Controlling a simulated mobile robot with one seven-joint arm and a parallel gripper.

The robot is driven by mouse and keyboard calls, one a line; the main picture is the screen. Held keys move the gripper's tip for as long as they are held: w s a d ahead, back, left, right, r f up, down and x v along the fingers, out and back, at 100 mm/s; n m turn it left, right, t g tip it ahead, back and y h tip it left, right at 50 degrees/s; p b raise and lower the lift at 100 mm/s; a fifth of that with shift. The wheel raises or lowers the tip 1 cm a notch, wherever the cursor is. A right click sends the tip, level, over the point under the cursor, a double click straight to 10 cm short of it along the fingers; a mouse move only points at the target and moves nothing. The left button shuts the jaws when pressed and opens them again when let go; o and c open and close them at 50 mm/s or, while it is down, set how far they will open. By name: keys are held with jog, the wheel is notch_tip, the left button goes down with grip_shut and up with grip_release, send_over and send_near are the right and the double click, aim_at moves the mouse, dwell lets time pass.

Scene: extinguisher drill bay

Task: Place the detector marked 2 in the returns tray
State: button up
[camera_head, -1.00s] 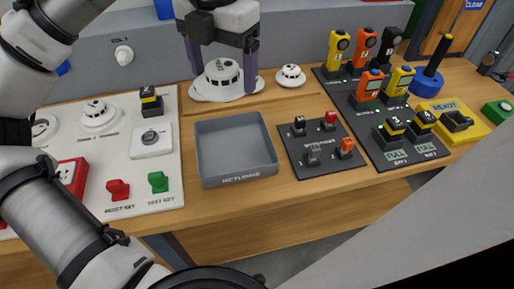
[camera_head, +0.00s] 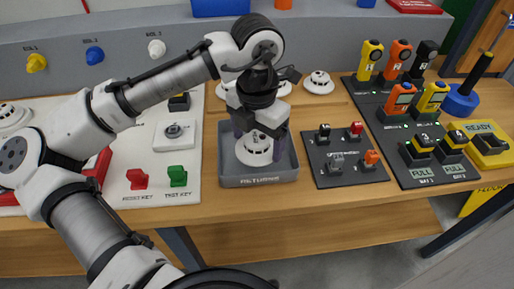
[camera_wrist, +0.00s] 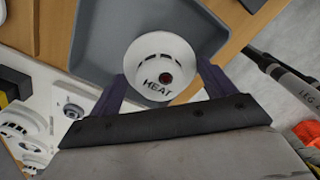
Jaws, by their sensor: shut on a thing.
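My gripper (camera_head: 258,140) is shut on a round white detector (camera_head: 254,152), its fingers on either side of it. In the wrist view the detector (camera_wrist: 160,62) reads "HEAT" and has a dark red spot; I cannot make out a number. The grey returns tray (camera_head: 258,181) is directly below, and the detector appears within its walls. I cannot tell if it touches the tray floor. Another white detector (camera_head: 319,82) sits on the bench behind, to the right. A white base behind my gripper is partly hidden.
A dark board (camera_head: 344,177) with small coloured keys stands close to the right of the tray. A white panel (camera_head: 150,198) with red and green keys is on the left. Farther right, a dark rack (camera_head: 391,140) holds several handheld devices.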

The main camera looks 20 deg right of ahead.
aim_at(257, 151)
jog(key=shift+f, duration=1.8)
jog(key=shift+f, duration=0.2)
jog(key=o, duration=0.7)
jog(key=shift+o, duration=0.2)
notch_tip(257, 151, up, 12)
jog(key=shift+r, duration=0.2)
